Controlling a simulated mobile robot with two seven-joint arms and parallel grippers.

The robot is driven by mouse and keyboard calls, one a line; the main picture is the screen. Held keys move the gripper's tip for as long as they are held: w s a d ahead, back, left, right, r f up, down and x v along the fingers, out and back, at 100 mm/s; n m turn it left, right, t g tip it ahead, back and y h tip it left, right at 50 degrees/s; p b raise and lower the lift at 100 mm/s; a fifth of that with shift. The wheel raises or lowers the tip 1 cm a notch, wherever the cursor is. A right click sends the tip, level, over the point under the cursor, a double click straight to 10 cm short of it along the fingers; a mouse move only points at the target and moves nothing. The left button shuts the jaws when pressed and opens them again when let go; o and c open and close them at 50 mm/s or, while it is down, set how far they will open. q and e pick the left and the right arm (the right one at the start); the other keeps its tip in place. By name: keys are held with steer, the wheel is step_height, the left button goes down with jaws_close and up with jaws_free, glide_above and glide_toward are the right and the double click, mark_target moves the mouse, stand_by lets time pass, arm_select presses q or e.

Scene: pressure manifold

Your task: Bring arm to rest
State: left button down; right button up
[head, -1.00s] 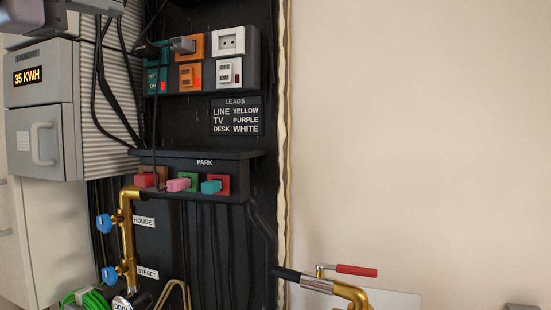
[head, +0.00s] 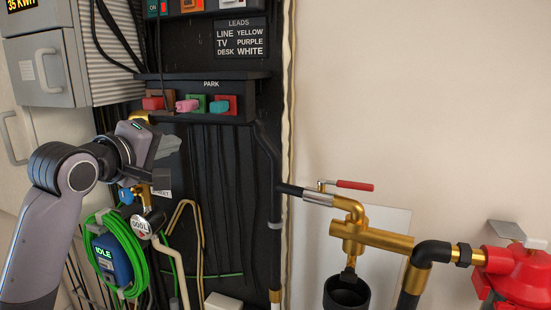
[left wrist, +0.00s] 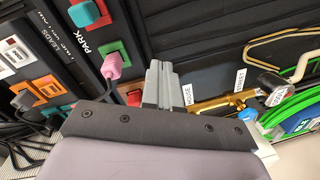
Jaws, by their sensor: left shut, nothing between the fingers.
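My left gripper (head: 168,147) is in front of the brass pipe at the left of the black panel (head: 215,165), and hides part of the pipe and its valves. In the left wrist view its grey fingers (left wrist: 158,84) are together with nothing between them. They lie just beside the PARK row and the HOUSE label (left wrist: 187,95). I cannot tell how far they are from the panel. My left arm (head: 55,215) comes in from the lower left, bent at the elbow. My right gripper is not in view.
Red, pink and teal plugs (head: 219,106) sit in the PARK row. A round gauge (head: 142,228) and a green coil (head: 100,255) around an IDLE device are below my gripper. Brass pipework (head: 370,235) with a red lever (head: 355,185) stands right. The upper right wall is bare.

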arm_select(q)
steer(key=s+f+m+g+y, duration=0.1)
steer(key=s+f+m, duration=0.15)
steer(key=f, duration=1.25)
steer(key=s+f+m+g+y, duration=0.15)
steer(key=s+f, duration=0.25)
steer(key=f, duration=1.2)
steer(key=s+f+m+g, duration=0.1)
steer(key=s+f+m, duration=0.3)
steer(key=s+f, duration=0.6)
steer(key=s+f+m+g, duration=0.2)
steer(key=s+f, duration=0.8)
steer(key=s, duration=0.5)
steer(key=shift+a+m, duration=0.3)
steer(key=shift+m, duration=0.6)
